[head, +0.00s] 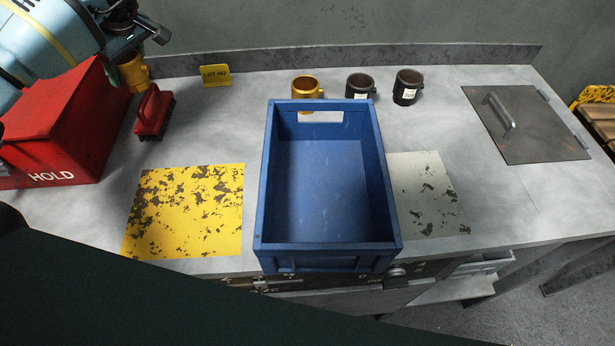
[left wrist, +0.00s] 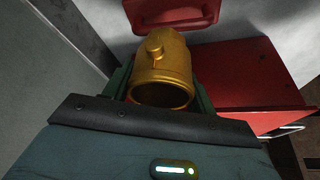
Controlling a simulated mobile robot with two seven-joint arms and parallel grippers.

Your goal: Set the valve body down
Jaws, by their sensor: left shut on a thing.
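A brass-yellow valve body (head: 133,75) hangs in my left gripper (head: 131,57) at the far left of the bench, beside the back right corner of the red HOLD box. In the left wrist view the valve body (left wrist: 162,70) sits between the fingers, with its open round end facing the camera and a small boss on its side. My left gripper is shut on it. Whether its underside touches the bench cannot be told. My right gripper is not in view.
The red HOLD box (head: 62,128), a red brush (head: 153,112) and a yellow lot sign (head: 215,75) are near. An empty blue crate (head: 262,200) stands mid-bench. Another brass body (head: 306,86) and two dark ones (head: 359,86) (head: 407,86) stand behind it. The yellow patch (head: 190,208) is clear.

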